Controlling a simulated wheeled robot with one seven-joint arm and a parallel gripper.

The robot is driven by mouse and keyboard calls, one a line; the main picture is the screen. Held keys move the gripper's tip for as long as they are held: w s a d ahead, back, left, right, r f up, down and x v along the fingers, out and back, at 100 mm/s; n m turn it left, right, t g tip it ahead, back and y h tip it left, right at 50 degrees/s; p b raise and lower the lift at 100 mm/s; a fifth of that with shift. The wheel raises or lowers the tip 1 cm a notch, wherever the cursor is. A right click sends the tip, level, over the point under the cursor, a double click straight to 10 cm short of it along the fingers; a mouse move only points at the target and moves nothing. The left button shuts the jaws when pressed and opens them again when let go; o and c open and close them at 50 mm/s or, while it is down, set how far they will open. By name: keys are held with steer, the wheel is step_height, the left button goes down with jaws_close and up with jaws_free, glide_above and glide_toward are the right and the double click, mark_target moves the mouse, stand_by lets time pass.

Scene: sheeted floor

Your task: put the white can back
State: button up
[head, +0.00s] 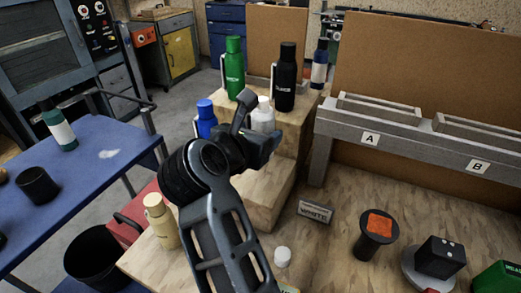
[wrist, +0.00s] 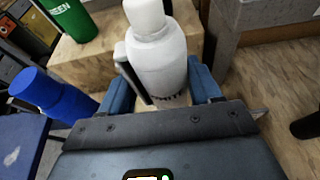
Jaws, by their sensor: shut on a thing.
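The white can (head: 263,116), with a narrower white cap, is upright at the wooden stepped stand (head: 268,195). In the wrist view the can (wrist: 160,58) is between the two blue fingers of my gripper (wrist: 160,88), which is shut on it. Dark lettering shows low on its front, and its base is hidden by my gripper. In the head view my gripper (head: 262,141) covers its lower part, so I cannot tell whether it touches a step. A "WHITE" label block (head: 315,212) stands on the wooden surface to the right.
A green bottle (head: 234,70) and a black bottle (head: 285,80) stand on the upper step. A blue bottle (head: 206,118) is close left of my gripper; a cream bottle (head: 157,222) is lower left. A grey shelf (head: 400,135) marked A and B is at right.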

steer(key=shift+f, duration=2.2)
steer(key=shift+f, duration=0.15)
steer(key=o, duration=0.7)
steer(key=b+v, duration=0.1)
steer(key=v, duration=1.1)
steer(key=shift+s, duration=0.1)
